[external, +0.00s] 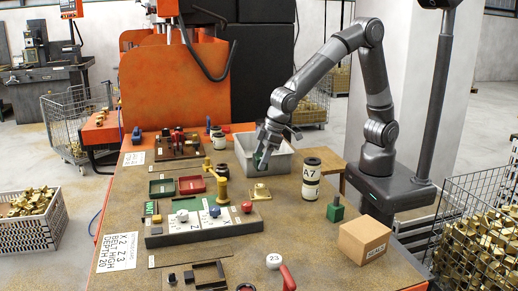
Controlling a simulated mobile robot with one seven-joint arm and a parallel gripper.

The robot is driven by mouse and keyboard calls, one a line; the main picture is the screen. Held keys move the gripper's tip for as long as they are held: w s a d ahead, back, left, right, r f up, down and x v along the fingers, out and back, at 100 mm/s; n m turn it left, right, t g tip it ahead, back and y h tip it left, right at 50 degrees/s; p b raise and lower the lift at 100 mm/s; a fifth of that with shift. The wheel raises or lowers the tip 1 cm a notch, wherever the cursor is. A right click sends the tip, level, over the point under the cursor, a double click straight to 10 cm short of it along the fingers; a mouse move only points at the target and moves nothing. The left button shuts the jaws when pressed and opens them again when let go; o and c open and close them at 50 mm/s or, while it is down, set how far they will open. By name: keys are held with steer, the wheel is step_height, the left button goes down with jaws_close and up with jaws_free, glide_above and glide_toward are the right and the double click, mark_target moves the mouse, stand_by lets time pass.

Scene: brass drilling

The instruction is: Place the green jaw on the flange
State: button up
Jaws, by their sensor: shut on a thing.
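My gripper (263,156) is in the external view, pointing down at the grey bin (284,174). It is shut on a small dark green piece, the green jaw (258,158), which shows only in part between the fingers. The jaw is at or just above the bin's near left area; its exact height is hard to tell. A brass flange (260,193) with a raised middle lies on the table, nearer the camera than the bin and apart from the gripper. Nothing is seen on top of it.
A black-and-white A7 canister (311,178), a green block with a stem (335,209) and a cardboard box (365,240) stand to the right. A yellow post (221,185) and a grey fixture (203,224) stand left of the flange. Table around the flange is fairly clear.

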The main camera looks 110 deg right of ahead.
mark_target(260, 186)
steer(key=shift+w+a+f, duration=0.2)
steer(key=shift+a+f, duration=0.2)
steer(key=shift+a, duration=0.15)
steer(key=shift+w+a+f, duration=0.15)
steer(key=shift+a+f, duration=0.2)
steer(key=shift+a, duration=0.2)
steer(key=shift+f, duration=1.9)
steer(key=shift+f, duration=0.15)
steer(key=o, duration=1.2)
steer(key=shift+c, duration=0.2)
